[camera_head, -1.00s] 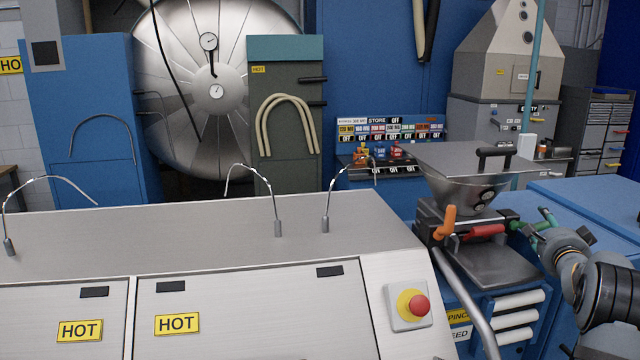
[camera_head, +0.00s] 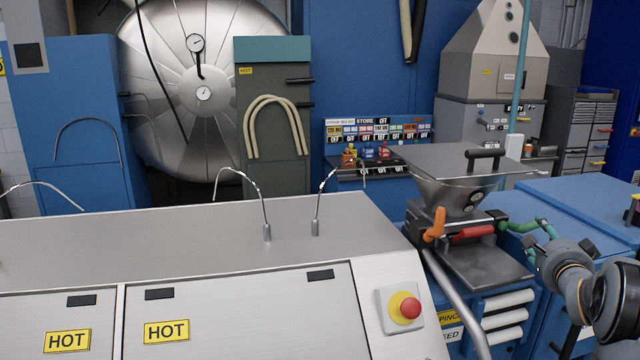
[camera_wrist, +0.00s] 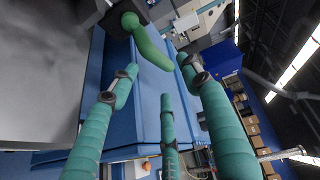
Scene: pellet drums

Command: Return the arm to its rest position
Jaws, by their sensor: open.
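My arm enters the head view at the lower right. My gripper (camera_head: 527,229) is at its end, close to the right side of the hopper machine (camera_head: 452,196). In the wrist view my gripper (camera_wrist: 158,76) shows three teal fingers, spread apart and empty. A green handle (camera_wrist: 152,46) on a black block lies just beyond the fingertips, apart from them as far as I can tell. In the head view the handle and the fingertips are small and overlap, so their exact gap is unclear.
A steel bench with HOT labels (camera_head: 166,331) and a red button (camera_head: 411,308) fills the front. An orange handle (camera_head: 436,224) and a red handle (camera_head: 474,233) are on the hopper machine. A blue cabinet (camera_head: 578,203) stands behind my arm. A large steel drum (camera_head: 205,70) is at the back.

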